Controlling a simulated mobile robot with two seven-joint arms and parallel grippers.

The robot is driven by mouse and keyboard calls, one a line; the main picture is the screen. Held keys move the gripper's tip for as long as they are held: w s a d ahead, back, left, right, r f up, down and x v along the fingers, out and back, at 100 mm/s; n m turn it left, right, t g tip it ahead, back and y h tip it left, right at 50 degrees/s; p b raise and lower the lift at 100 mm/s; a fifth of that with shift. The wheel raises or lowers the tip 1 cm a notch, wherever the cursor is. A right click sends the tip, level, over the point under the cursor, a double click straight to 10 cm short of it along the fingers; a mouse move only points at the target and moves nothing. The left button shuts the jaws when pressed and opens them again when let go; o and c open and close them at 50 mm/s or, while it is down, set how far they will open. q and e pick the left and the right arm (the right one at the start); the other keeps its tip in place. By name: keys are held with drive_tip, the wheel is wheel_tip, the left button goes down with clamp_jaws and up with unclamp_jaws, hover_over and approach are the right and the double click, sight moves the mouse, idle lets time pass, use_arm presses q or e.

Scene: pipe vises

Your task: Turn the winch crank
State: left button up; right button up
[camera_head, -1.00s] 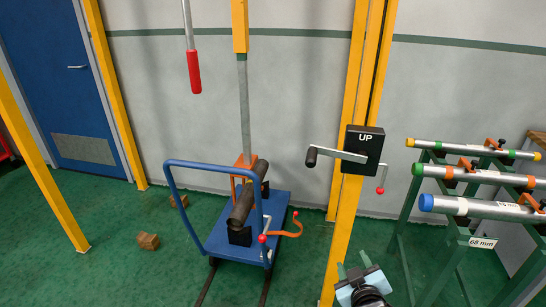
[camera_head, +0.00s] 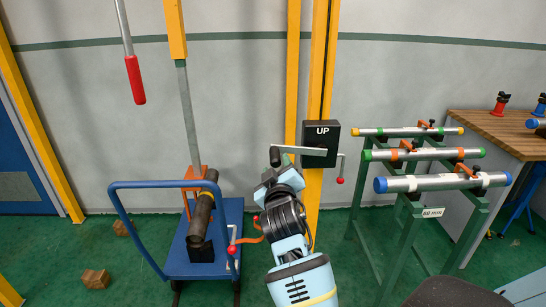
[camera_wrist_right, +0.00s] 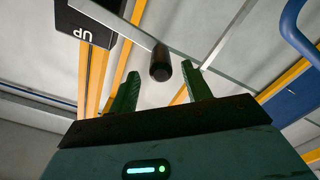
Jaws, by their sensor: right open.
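The winch is a black box marked UP (camera_head: 321,143) on a yellow post; it also shows in the wrist view (camera_wrist_right: 88,22). Its flat silver crank arm (camera_head: 306,151) points left and ends in a black handle (camera_head: 275,156). My right gripper (camera_head: 279,168) is just below the handle in the head view. In the right wrist view, the open green fingers (camera_wrist_right: 163,85) stand on either side of the handle's line, with the handle (camera_wrist_right: 161,64) at or just beyond the fingertips. Contact cannot be told. My left gripper is not in view.
A blue cart (camera_head: 228,218) carrying a dark pipe (camera_head: 203,215) stands left of my right arm. A red-gripped lever (camera_head: 135,80) hangs above it. A green rack (camera_head: 388,215) with capped pipes stands right, before a wooden bench (camera_head: 490,128). A wooden block (camera_head: 95,279) lies on the floor.

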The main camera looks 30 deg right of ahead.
sight(275, 156)
drive_tip(key=shift+x, duration=3.05)
clamp_jaws()
